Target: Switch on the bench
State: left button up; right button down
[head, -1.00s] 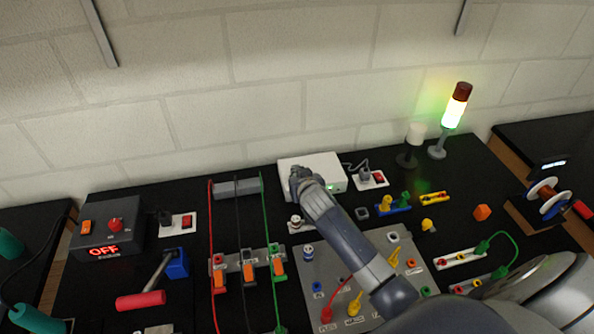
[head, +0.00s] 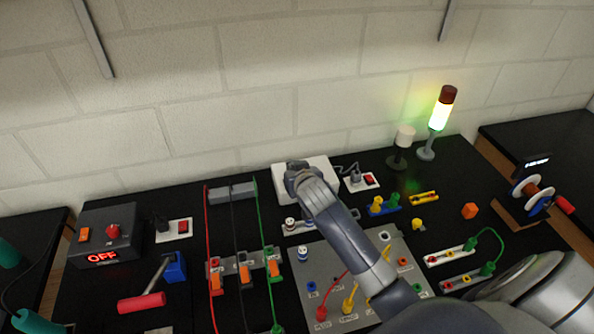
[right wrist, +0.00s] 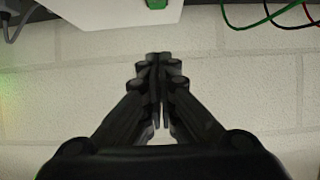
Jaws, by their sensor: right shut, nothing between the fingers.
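A dark control box (head: 104,238) stands at the back left in the head view. Its red display (head: 102,257) reads OFF, with an orange switch (head: 84,235) and a red knob or button (head: 113,230) above it. My right gripper (head: 297,168) is over the white box (head: 318,166) at the back of the bench. In the right wrist view the right gripper (right wrist: 158,62) is shut and empty, its tips apart in the picture from the white box (right wrist: 100,10) and its green part (right wrist: 157,3). My left gripper is out of view.
White outlets with red switches (head: 183,227) (head: 369,178) sit on the bench. A lever with a red handle (head: 141,302), cables and a grey plug panel (head: 330,265) fill the front. The wall is close behind.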

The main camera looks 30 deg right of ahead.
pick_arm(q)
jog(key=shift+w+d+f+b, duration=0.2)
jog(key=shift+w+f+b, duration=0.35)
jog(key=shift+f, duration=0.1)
pick_arm(e)
jog(key=s+r, duration=0.1)
jog(key=s+a+r, duration=0.1)
jog(key=s+r, duration=0.1)
jog(key=shift+s+r, duration=0.25)
jog(key=shift+r, duration=0.05)
jog(key=shift+d, duration=0.1)
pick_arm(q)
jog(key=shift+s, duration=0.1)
